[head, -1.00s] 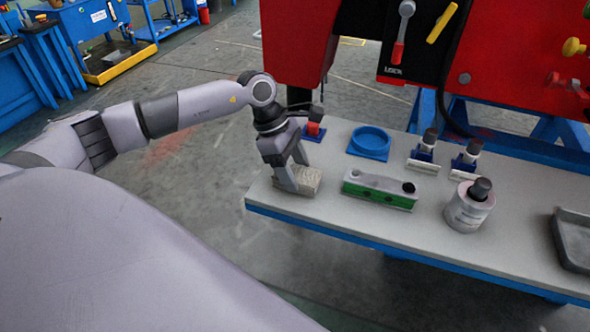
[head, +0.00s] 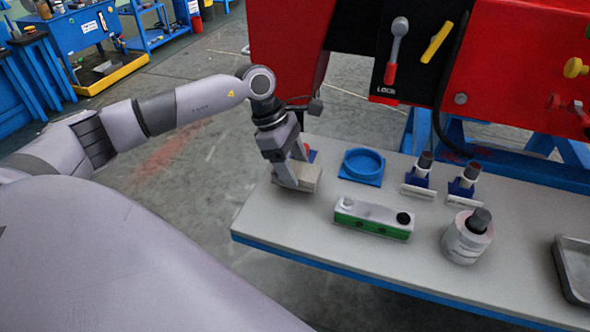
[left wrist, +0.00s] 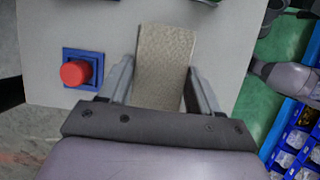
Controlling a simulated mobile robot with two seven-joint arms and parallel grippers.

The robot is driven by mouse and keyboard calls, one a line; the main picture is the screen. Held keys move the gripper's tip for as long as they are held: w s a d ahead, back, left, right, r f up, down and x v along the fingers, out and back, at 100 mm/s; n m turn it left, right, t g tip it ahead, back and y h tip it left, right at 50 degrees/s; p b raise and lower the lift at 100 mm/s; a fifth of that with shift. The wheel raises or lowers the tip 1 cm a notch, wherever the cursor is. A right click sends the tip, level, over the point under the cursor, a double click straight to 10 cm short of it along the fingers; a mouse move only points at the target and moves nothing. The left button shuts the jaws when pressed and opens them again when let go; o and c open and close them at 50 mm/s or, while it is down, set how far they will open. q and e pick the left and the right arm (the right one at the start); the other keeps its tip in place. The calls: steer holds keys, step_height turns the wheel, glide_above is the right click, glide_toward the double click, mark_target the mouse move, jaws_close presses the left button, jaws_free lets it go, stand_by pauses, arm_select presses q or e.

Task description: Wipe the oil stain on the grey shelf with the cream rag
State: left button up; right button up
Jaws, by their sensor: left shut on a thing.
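The grey shelf (head: 300,232) has a blue edge and runs across the right half of the head view. The cream rag (head: 308,180), a folded pad, is at the shelf's left end, low at its surface. My left gripper (head: 296,182) is shut on the rag, with one finger on each side of it. The left wrist view shows the rag (left wrist: 165,62) between the fingers of the gripper (left wrist: 160,92). I cannot make out the oil stain; the rag and gripper cover part of the shelf. My right gripper is not in view.
A red button on a blue base (left wrist: 76,72) is close beside the gripper. A blue round dish (head: 363,165), a green-and-grey block (head: 372,218), a grey canister (head: 466,240), two small blue-based fixtures and a dark tray (head: 575,268) stand rightward. The front left shelf is clear.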

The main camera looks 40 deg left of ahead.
arm_select(q)
steer(key=shift+r+p, duration=1.55)
steer(key=shift+r, duration=1.05)
